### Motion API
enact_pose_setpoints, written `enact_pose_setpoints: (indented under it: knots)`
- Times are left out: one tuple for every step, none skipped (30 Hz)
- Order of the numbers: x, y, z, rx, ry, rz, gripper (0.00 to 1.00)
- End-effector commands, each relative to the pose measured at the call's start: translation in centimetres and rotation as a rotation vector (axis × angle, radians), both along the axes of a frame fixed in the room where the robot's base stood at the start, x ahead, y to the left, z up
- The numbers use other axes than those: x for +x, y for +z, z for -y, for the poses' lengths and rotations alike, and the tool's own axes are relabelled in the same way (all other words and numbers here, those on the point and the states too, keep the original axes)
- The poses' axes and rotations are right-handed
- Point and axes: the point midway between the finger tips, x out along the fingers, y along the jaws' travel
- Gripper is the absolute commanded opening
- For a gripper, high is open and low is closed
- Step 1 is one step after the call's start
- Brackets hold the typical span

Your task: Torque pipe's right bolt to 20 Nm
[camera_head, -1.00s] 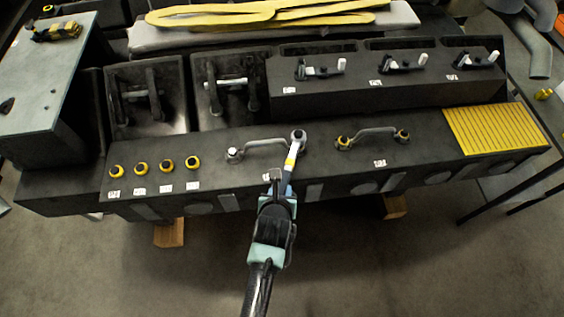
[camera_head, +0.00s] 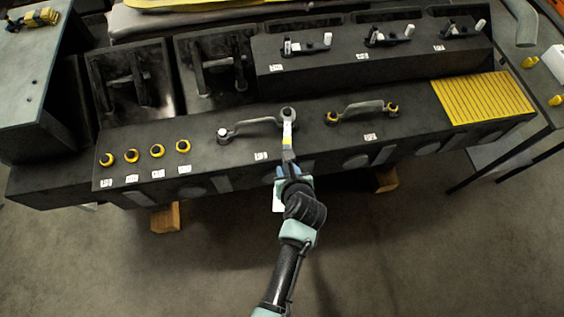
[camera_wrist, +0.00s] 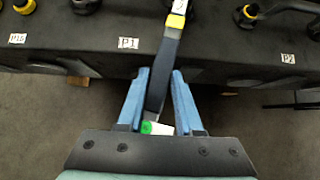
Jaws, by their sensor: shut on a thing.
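A grey pipe (camera_head: 250,122) with the label P1 lies on the dark block's top, with a bolt at each end. The left bolt (camera_head: 222,133) has a pale head and is uncovered. A torque wrench (camera_head: 288,130) has its round head over the pipe's right end and hides the right bolt. Its yellow band and dark handle (camera_wrist: 165,72) show in the wrist view, with a small green display (camera_wrist: 147,127) at the handle's end, too small to read. My gripper (camera_head: 286,168) is shut on the handle, a blue finger on each side, in front of the block's edge.
A second pipe (camera_head: 360,110) with yellow-ringed bolts, labelled P2, lies to the right. Several yellow-ringed pieces (camera_head: 157,151) stand at the left. Tools (camera_head: 306,45) sit on the raised step behind. A yellow ribbed mat (camera_head: 484,98) covers the right end. The floor in front is clear.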

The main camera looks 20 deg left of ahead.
Motion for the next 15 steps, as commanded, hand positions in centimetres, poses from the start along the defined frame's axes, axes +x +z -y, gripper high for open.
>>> enact_pose_setpoints:
  knots:
    - [0.1,0.2,-0.3,0.003,0.013,0.007,0.00]
    - [0.1,0.2,-0.2,0.003,0.015,0.008,0.00]
    - [0.1,0.3,-0.2,0.003,0.016,0.008,0.00]
    - [0.1,0.3,-0.3,0.003,0.016,0.008,0.00]
    - [0.1,0.3,-0.3,0.003,0.016,0.008,0.00]
    - [0.1,0.3,-0.3,0.003,0.016,0.008,0.00]
    - [0.1,0.3,-0.3,0.003,0.016,0.008,0.00]
    - [0.2,0.3,-0.2,0.002,0.016,0.008,0.00]
    - [0.3,0.2,0.0,0.001,0.023,0.008,0.00]
    - [0.4,0.1,0.2,0.000,0.031,0.008,0.00]
    - [0.5,0.1,0.5,0.000,0.044,0.007,0.00]
    - [0.7,0.0,0.8,0.000,0.064,0.008,0.00]
    - [0.8,0.0,1.0,0.000,0.078,0.007,0.00]
    - [0.9,0.0,1.2,0.001,0.090,0.007,0.00]
    - [1.0,0.1,1.4,0.001,0.106,0.007,0.00]
